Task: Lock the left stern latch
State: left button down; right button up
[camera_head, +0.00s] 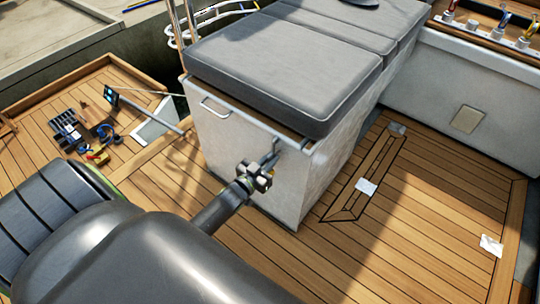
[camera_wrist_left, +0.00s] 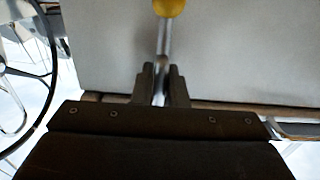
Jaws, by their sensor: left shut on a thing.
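The latch (camera_head: 277,149) is a small metal fitting on the end wall of the white locker, just under the rail below the cushion. My left gripper (camera_head: 262,170) reaches up to it from the lower left. In the left wrist view, the fingers (camera_wrist_left: 160,78) are shut on the shiny metal latch lever (camera_wrist_left: 164,38). A yellow knob (camera_wrist_left: 169,7) at the lever's end shows beyond the fingertips, cut off by the frame's top edge. The gripper hides part of the latch in the head view. My right gripper is not in view.
The white locker (camera_head: 235,150) carries grey cushions (camera_head: 285,65) and has a handle (camera_head: 215,108) at its left end. Tools (camera_head: 90,135) lie on the wooden deck at left. The teak floor (camera_head: 400,230) to the right is mostly clear.

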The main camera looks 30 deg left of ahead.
pick_arm(q)
jog(key=c, duration=1.5)
grip_release()
jog(key=s, duration=0.5)
jog(key=s+a+p, duration=0.1)
jog(key=s, duration=1.1)
jog(key=shift+s+a, duration=0.15)
jog(key=shift+s, duration=0.05)
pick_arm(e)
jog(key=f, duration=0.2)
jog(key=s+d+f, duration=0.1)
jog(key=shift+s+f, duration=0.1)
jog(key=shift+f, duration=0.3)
